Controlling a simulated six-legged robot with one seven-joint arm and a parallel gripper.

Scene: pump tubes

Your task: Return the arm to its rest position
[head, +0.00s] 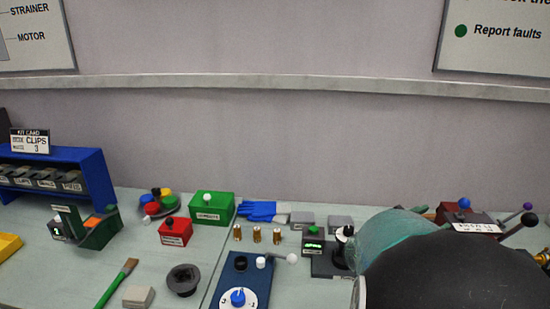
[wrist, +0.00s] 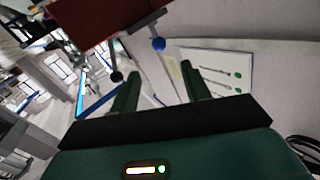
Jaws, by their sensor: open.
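My gripper (wrist: 160,70) shows in the wrist view with its two green fingers apart. Nothing is held between them; only background shows in the gap. In the head view a large dark part of my arm covers the lower right, and I cannot make out the fingers there. In the wrist view a dark red box (wrist: 92,14) with a blue ball knob (wrist: 158,44) and a black ball knob (wrist: 116,77) lies beyond the fingers. I cannot tell how far it is from them.
The bench (head: 145,245) holds a blue rack (head: 96,178), a green box (head: 212,207), a red box (head: 175,233), a blue dial panel (head: 240,275) and several brass cylinders (head: 257,235). The dark red lever box (head: 450,214) stands right behind my arm.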

